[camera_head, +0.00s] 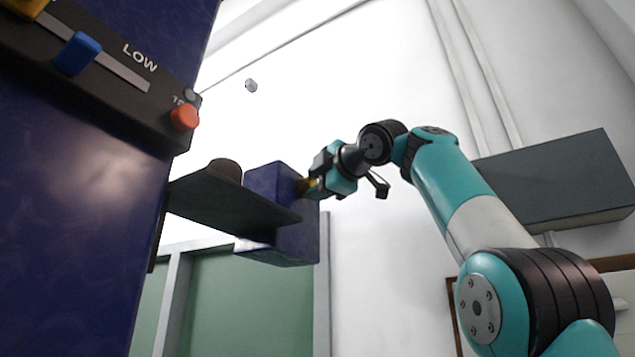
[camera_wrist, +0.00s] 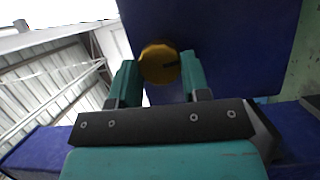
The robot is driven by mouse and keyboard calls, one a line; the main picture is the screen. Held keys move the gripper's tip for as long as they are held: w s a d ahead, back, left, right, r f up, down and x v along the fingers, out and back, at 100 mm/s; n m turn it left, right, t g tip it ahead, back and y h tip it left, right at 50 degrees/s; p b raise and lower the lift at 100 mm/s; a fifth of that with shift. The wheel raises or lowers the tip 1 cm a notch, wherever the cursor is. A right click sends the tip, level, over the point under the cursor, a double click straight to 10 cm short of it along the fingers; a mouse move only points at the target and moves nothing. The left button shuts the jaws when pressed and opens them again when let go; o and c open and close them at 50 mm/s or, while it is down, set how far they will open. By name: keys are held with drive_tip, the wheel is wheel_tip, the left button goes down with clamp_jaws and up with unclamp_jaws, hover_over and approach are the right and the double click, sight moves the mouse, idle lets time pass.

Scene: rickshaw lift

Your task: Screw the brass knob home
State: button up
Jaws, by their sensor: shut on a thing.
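The brass knob (camera_wrist: 160,64) is a round yellow disc with a dark mark on its face, seen in the wrist view against a dark blue box. It sits between the two teal fingers of my gripper (camera_wrist: 158,78), which is shut on it. In the head view my gripper (camera_head: 314,187) reaches from the right to the side of the blue box (camera_head: 283,205), and a small part of the brass knob (camera_head: 302,187) shows between them. How deep the knob is seated cannot be told.
A dark shelf (camera_head: 225,201) with a brown rounded thing (camera_head: 225,168) juts out left of the box. A blue panel with a blue slider (camera_head: 77,53) and an orange button (camera_head: 184,117) stands at left. A grey box (camera_head: 560,185) hangs on the right wall.

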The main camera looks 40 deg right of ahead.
idle(0.4)
drive_tip(key=o, duration=0.9)
